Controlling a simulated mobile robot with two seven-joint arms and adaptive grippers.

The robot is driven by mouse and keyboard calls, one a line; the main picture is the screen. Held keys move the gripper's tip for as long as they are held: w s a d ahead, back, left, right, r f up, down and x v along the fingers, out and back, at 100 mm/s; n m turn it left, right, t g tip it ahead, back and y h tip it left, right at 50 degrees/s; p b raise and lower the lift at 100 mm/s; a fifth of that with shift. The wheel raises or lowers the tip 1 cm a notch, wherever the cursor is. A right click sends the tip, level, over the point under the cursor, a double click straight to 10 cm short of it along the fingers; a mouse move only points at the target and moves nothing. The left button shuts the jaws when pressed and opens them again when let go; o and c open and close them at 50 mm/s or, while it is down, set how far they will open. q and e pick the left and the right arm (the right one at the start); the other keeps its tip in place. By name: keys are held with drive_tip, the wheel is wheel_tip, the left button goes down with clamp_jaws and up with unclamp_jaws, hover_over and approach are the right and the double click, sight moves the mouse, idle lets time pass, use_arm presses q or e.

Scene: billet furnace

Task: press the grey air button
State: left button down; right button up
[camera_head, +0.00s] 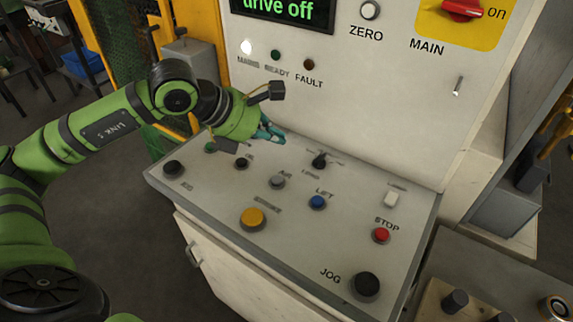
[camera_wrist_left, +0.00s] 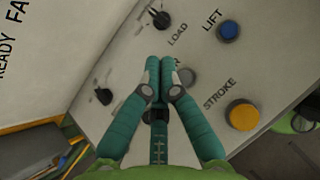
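The grey air button (camera_head: 278,182) sits on the sloping top of the console, left of the blue LIFT button. In the left wrist view the grey button (camera_wrist_left: 186,76) shows just right of my fingertips, and its label is partly hidden by them. My left gripper (camera_head: 276,135) is above the back part of the console, apart from the grey button in the head view. In the left wrist view the left gripper (camera_wrist_left: 160,62) has its two teal fingers together at the tips, with nothing between them. My right gripper is not in view.
Near the grey button are the blue LIFT button (camera_head: 317,202), the orange STROKE button (camera_head: 252,218), a black LOAD knob (camera_head: 319,161) and another black knob (camera_head: 241,163). The red STOP button (camera_head: 381,235) and black JOG knob (camera_head: 366,285) are farther right. An upright panel (camera_head: 380,100) rises behind.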

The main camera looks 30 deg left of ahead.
sight(274, 182)
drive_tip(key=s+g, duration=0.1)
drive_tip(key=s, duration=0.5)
use_arm(q)
drive_tip(key=f+b, duration=0.1)
drive_tip(key=s+f+b, duration=0.1)
drive_tip(key=f, duration=0.1)
drive_tip(key=shift+f, duration=0.25)
wheel_tip(274, 182, down, 5)
drive_tip(key=b, duration=0.3)
drive_tip(key=shift+w+r, duration=0.1)
drive_tip(key=shift+r, duration=0.1)
drive_tip(key=shift+f+b, duration=0.3)
drive_tip(key=shift+b, duration=0.2)
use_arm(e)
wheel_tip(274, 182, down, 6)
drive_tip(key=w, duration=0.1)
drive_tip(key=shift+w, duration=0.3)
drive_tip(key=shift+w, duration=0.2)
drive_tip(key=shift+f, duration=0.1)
use_arm(q)
drive_tip(key=shift+f+b, duration=0.4)
drive_tip(key=shift+b, duration=0.3)
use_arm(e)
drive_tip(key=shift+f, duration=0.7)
